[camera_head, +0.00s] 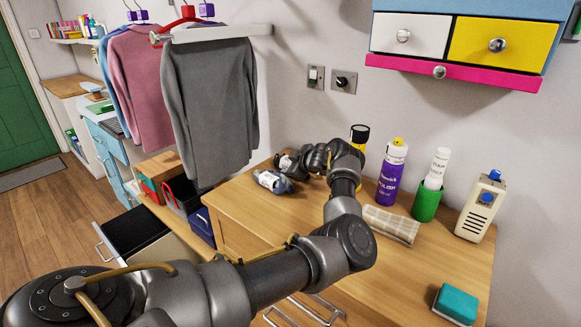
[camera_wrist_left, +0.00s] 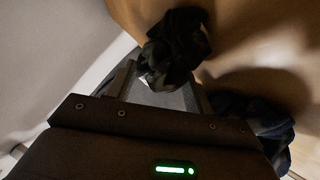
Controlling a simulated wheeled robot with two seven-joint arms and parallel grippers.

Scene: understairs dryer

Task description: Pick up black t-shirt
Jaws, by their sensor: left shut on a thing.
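The black t-shirt (camera_head: 286,163) is a small dark bundle on the wooden counter near the wall. In the left wrist view it is a crumpled black cloth (camera_wrist_left: 178,38) at the fingertips. My left gripper (camera_head: 301,164) reaches across the counter from the right side of the bundle and is shut on the cloth. In the left wrist view the gripper (camera_wrist_left: 165,80) has cloth between its fingers. I cannot tell whether the cloth is clear of the counter. My right gripper is out of view.
A dark blue-grey cloth bundle (camera_head: 272,181) lies just in front. A checked cloth (camera_head: 391,224), purple spray can (camera_head: 393,172), green cup (camera_head: 427,202), cream bottle (camera_head: 480,207) and teal sponge (camera_head: 456,304) stand or lie to the right. A grey sweater (camera_head: 212,110) hangs at left.

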